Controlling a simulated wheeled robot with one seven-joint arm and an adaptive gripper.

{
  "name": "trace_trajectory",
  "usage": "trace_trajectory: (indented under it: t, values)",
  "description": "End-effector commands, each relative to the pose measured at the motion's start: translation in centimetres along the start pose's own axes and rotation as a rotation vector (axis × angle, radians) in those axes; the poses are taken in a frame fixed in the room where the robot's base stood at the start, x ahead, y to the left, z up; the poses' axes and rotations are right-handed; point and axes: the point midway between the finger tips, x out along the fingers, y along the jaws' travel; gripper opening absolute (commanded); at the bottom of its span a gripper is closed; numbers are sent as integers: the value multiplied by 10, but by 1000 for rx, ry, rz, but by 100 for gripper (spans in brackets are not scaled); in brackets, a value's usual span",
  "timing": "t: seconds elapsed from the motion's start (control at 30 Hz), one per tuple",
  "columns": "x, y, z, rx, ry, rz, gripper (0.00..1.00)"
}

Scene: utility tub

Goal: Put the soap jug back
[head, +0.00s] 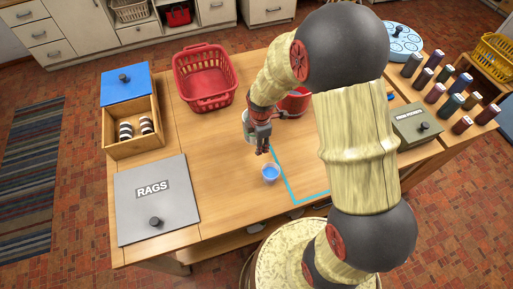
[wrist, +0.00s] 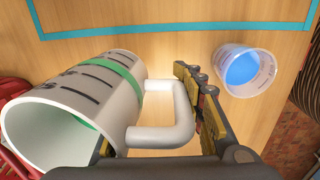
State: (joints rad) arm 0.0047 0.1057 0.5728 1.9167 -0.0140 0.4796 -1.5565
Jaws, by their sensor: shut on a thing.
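The soap jug is white with a green band and dark measuring marks; it fills the left of the wrist view (wrist: 75,95). Its open mouth faces the lower left of that view. In the head view only a pale part of the jug (head: 246,124) shows beside my gripper (head: 263,146). My gripper is shut on the jug's handle (wrist: 185,115). I cannot tell whether the jug's base touches the table. A clear cup with blue liquid (head: 271,173) stands on the table just in front of my gripper; it also shows in the wrist view (wrist: 243,70).
A blue tape outline (head: 282,174) marks the table right of the cup, partly behind my arm. A red basket (head: 203,98), red bucket (head: 294,103), wooden box (head: 131,113), grey RAGS lid (head: 157,200) and grey box (head: 416,121) stand around. Table left of the cup is clear.

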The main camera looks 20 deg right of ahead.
Motion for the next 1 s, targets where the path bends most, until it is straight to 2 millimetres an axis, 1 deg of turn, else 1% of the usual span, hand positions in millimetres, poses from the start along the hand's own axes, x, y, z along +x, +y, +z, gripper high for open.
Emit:
trace_trajectory:
  t: [0.03,0.1,0.27,0.37,0.5,0.6,0.83,0.97,1.0]
  values:
    - [7,4,-1,-1,0,0,0]
    - [12,9,-2,-1,0,2,0]
    - [18,14,-3,-1,0,2,0]
    - [25,18,-4,-1,0,1,0]
    - [45,15,-4,0,0,-1,0]
    - [53,15,-4,0,0,1,0]
    - [52,15,-4,0,0,2,0]
    - [56,15,-4,0,0,2,0]
    - [56,14,-4,0,0,0,37]
